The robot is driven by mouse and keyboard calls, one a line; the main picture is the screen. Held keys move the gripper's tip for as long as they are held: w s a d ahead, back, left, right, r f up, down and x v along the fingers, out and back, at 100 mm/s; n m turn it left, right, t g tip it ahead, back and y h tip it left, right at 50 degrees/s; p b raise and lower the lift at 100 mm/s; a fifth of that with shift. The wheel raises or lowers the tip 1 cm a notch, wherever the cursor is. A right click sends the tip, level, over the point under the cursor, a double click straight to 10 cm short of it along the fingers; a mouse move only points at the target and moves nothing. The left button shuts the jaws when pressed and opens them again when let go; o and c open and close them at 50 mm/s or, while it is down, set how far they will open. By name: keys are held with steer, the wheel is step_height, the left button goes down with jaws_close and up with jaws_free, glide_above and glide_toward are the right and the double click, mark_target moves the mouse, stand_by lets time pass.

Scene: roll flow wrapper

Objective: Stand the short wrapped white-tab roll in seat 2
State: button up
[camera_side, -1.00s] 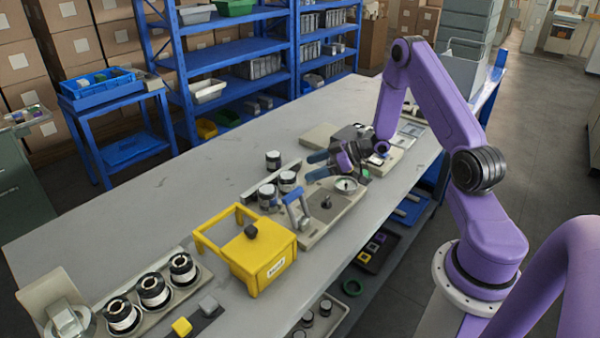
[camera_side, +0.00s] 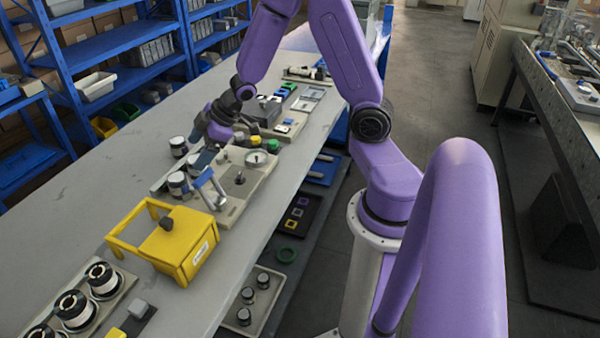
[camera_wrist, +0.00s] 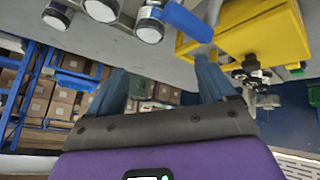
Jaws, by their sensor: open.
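Several short dark-and-white rolls stand near the middle of the bench; in the side view one is at the back (camera_side: 178,147) and one in front (camera_side: 178,184). They also show at the top of the wrist view, one at the left (camera_wrist: 57,15) and one beside the blue lever (camera_wrist: 150,27). I cannot tell which has a white tab. My gripper (camera_side: 206,158) is open beside these rolls, partly hiding one. In the wrist view its blue fingers (camera_wrist: 160,82) are spread with nothing between them. I cannot make out any seat numbers.
A beige fixture (camera_side: 229,213) with a blue lever (camera_side: 205,178) and a dial (camera_side: 257,158) stands close to my gripper. A yellow frame box (camera_side: 185,252) stands in front. A tray (camera_side: 122,290) holds larger rolls at lower left. The bench's left side is clear.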

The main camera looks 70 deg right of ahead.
steer(key=s+a+r+g, duration=0.1)
steer(key=s+a+r, duration=0.2)
steer(key=s+a, duration=0.25)
steer(key=s+a+r+n+g+h, duration=0.1)
steer(key=s+a+r+g, duration=0.1)
steer(key=s, duration=1)
steer(key=s+a+r+n+g+h, duration=0.1)
steer(key=s+r+n+g, duration=0.1)
steer(key=s, duration=1)
steer(key=shift+s+a+r+g, duration=0.3)
steer(key=shift+a+g, duration=0.05)
steer(key=shift+g, duration=0.55)
